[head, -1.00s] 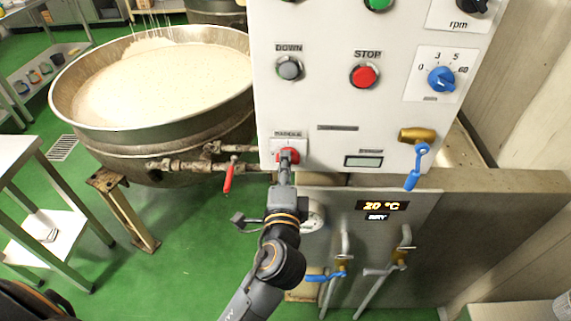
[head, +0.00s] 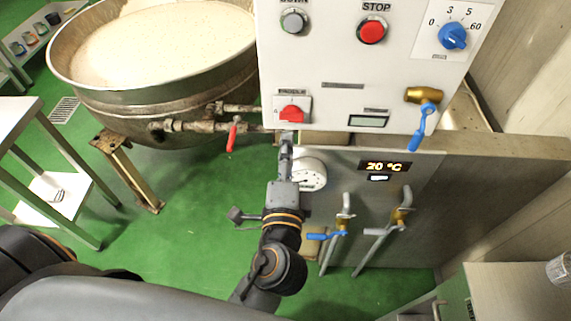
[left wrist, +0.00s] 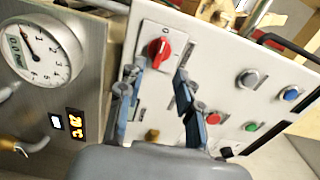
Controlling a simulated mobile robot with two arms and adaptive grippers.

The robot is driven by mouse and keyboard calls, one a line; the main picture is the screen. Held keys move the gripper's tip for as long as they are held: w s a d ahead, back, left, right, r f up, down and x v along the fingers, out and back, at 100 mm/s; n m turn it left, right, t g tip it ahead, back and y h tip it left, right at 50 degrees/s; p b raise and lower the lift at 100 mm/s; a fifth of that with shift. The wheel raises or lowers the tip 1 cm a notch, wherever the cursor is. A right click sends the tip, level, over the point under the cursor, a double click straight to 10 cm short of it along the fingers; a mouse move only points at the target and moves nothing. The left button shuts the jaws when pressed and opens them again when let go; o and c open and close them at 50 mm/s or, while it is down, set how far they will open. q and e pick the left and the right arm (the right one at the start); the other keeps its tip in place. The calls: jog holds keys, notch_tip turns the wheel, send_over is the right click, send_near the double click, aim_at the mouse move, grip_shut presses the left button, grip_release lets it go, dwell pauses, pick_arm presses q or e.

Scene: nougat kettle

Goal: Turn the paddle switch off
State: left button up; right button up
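The paddle switch is a red knob (head: 291,113) on a white plate at the lower left of the white control panel (head: 340,60). In the head view its handle lies roughly sideways. It also shows in the left wrist view (left wrist: 159,51), beyond the fingertips. My left gripper (head: 286,142) is just below the switch in the head view, apart from it. In the left wrist view my left gripper (left wrist: 160,72) has its two fingers spread with nothing between them. My right gripper is not in view.
A blue-handled brass valve (head: 422,105) and a small display (head: 368,121) sit right of the switch. A red stop button (head: 372,30) is above. A pressure gauge (head: 308,175) is below. The large kettle (head: 150,50) stands at the left with a red-handled valve (head: 232,136).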

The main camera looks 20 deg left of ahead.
pick_arm(q)
jog(key=v, duration=0.4)
dwell(0.4)
jog(key=w+d+f+m+g+h, duration=0.1)
jog(key=d+f+g+h, duration=0.1)
jog(key=f, duration=0.7)
jog(key=d+f+g+h, duration=0.1)
jog(key=d+f+h, duration=0.15)
jog(key=f, duration=0.75)
jog(key=s+f+n+g, duration=0.1)
jog(key=s+f+g, duration=0.1)
jog(key=f, duration=0.7)
jog(key=s+f+g, duration=0.3)
jog(key=f, duration=0.6)
jog(key=s+a+f+n+g, duration=0.25)
jog(key=s+f, duration=0.25)
jog(key=f, duration=0.3)
jog(key=s+a+f+n+g, duration=0.2)
jog(key=s+a+f, duration=0.25)
jog(key=f, duration=0.25)
jog(key=s+a+f+n+g, duration=0.2)
jog(key=s+a+f+n, duration=0.2)
jog(key=s, duration=0.5)
jog(key=s+a+f+n+g, duration=0.2)
jog(key=s+a+f, duration=0.3)
jog(key=s, duration=0.3)
jog(key=shift+s+f+n, duration=0.4)
jog(key=shift+f+n, duration=0.25)
jog(key=shift+n, duration=0.2)
